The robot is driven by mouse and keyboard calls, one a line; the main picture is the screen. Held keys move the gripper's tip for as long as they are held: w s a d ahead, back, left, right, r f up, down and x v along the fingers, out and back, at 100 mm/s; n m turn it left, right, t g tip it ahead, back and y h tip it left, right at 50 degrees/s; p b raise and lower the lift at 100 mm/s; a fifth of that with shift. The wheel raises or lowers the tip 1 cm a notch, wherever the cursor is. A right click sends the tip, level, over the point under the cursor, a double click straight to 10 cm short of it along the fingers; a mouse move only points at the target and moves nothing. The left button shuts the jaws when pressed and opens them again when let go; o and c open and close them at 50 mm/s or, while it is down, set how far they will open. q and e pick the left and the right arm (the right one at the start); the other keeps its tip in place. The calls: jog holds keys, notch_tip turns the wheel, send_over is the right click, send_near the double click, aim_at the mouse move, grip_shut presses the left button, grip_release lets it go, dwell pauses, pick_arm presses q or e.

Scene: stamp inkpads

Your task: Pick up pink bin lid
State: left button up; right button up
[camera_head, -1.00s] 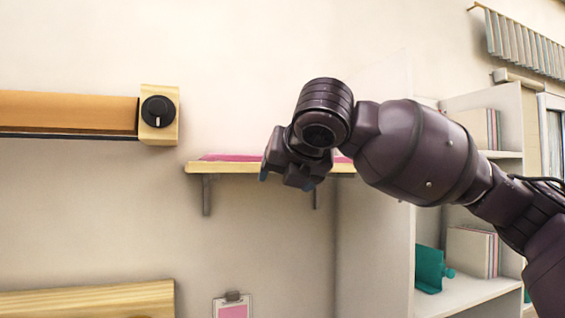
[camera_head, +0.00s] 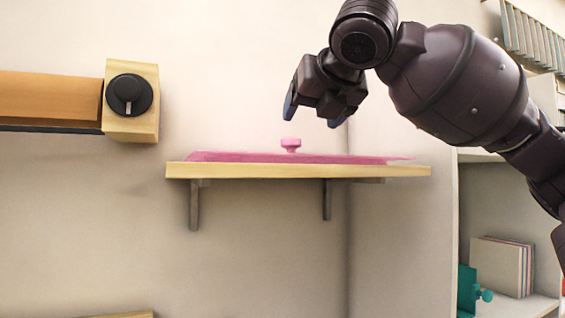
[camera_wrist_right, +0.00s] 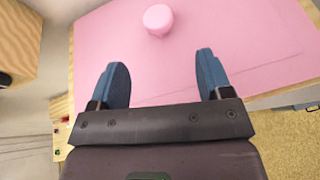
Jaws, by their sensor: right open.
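The pink bin lid (camera_head: 240,157) lies flat on a wooden wall shelf (camera_head: 300,171). Its round pink knob (camera_head: 291,145) stands up near the middle. In the right wrist view the lid (camera_wrist_right: 240,35) fills the upper part, with the knob (camera_wrist_right: 158,19) at the top, beyond the fingertips and roughly between their lines. My right gripper (camera_head: 313,112) is above the lid, a little up and right of the knob in the head view. Its blue fingers (camera_wrist_right: 162,65) are apart and empty, not touching the knob. My left gripper is not in view.
A wooden block with a black dial (camera_head: 129,95) is on the wall at left. A white shelf unit (camera_head: 510,215) with books and a teal object (camera_head: 468,292) stands at right. The wall above the lid's left part is clear.

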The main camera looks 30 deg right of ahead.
aim_at(292, 140)
jog(key=shift+w+d+f, duration=0.1)
jog(key=shift+w+d, duration=0.05)
jog(key=shift+w, duration=0.8)
jog(key=shift+w+d+f, duration=0.1)
jog(key=shift+w+f, duration=0.25)
jog(key=shift+w, duration=0.25)
jog(key=shift+p+x, duration=0.35)
jog(key=shift+x, duration=0.75)
jog(key=shift+w+d+f, duration=0.1)
jog(key=shift+w, duration=0.3)
jog(key=shift+w+p, duration=0.3)
jog(key=shift+w, duration=0.05)
jog(key=p+x, duration=0.1)
jog(key=x, duration=0.3)
jog(key=shift+w, duration=0.1)
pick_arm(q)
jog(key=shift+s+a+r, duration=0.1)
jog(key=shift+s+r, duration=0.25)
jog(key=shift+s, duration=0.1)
